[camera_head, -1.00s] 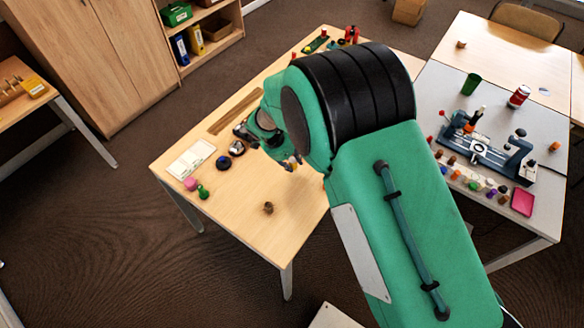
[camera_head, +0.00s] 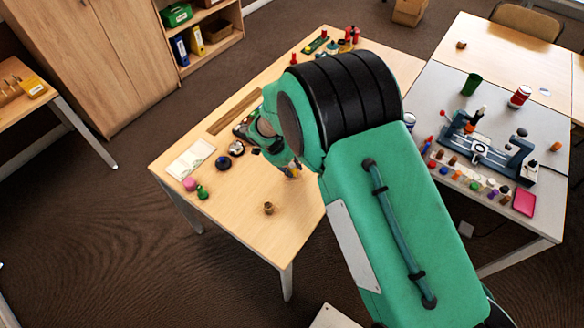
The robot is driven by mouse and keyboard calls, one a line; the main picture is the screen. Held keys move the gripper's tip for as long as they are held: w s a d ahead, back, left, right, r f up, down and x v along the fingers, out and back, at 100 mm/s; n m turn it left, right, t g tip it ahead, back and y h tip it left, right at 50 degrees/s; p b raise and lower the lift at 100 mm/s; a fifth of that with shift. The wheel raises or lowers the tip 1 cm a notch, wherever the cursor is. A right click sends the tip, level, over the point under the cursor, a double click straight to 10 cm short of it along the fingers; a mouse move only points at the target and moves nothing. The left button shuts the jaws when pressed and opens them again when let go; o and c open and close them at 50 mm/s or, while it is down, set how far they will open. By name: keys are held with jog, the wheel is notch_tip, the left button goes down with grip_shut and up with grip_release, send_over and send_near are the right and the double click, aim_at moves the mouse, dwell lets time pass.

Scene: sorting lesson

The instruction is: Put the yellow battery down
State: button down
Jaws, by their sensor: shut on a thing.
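My gripper (camera_head: 291,171) is low over the wooden table (camera_head: 238,208), to the right of a dark blue round thing. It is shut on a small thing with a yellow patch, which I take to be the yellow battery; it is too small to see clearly. My own green arm covers the right part of this table and much of the view. I cannot tell whether the held thing touches the table top.
A small brown thing (camera_head: 268,208) lies below my gripper. A pink thing (camera_head: 190,184), a green thing (camera_head: 202,192), a dark blue round thing (camera_head: 223,163) and an open book (camera_head: 190,159) are at left.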

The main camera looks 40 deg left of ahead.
jog(key=shift+f, duration=0.2)
jog(key=c, duration=1.3)
grip_release()
jog(key=shift+c, duration=0.2)
jog(key=shift+r, duration=0.2)
jog(key=shift+r, duration=0.25)
jog(key=p+v, duration=0.2)
jog(key=v, duration=0.9)
jog(key=shift+s+r, duration=0.2)
